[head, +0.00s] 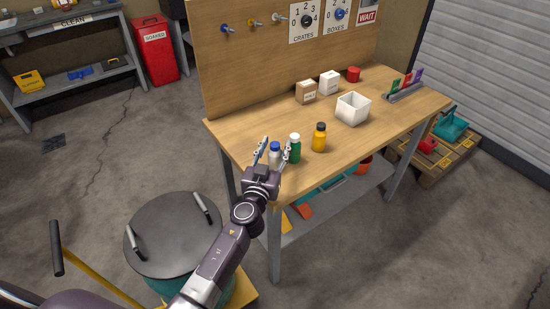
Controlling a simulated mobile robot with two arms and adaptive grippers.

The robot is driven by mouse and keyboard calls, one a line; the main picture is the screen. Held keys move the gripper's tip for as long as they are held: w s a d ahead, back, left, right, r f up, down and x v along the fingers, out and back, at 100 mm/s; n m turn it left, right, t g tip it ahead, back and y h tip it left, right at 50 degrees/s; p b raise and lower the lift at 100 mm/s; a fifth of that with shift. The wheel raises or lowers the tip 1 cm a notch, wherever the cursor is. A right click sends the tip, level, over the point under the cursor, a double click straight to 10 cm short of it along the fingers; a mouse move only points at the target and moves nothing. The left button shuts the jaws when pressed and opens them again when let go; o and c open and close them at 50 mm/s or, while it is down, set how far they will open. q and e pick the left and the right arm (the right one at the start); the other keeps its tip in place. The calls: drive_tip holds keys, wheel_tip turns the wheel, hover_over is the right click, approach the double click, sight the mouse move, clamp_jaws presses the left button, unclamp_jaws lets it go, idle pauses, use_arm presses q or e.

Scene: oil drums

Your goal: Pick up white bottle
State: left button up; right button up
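A white bottle with a blue cap (275,154) stands upright at the near left part of the wooden workbench (345,182). My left gripper (273,150) reaches over the bench edge from below. Its two fingers are apart, one on each side of the white bottle in the picture; I cannot tell whether they touch it. The gripper's body hides the lower part of the bottle. My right gripper does not show.
A green bottle (295,149) stands close beside the right finger, with an orange bottle (319,139) further right. A white open box (353,108), small cartons (306,92) and a red can (353,74) stand farther back. A dark-lidded drum (172,238) stands at lower left.

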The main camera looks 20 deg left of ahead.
use_arm(q)
clamp_jaws()
wheel_tip(320, 180, up, 10)
drive_tip(key=p, duration=0.6)
drive_tip(key=shift+f, duration=0.25)
wheel_tip(320, 180, up, 11)
drive_tip(key=p, duration=0.1)
drive_tip(key=shift+f, duration=0.2)
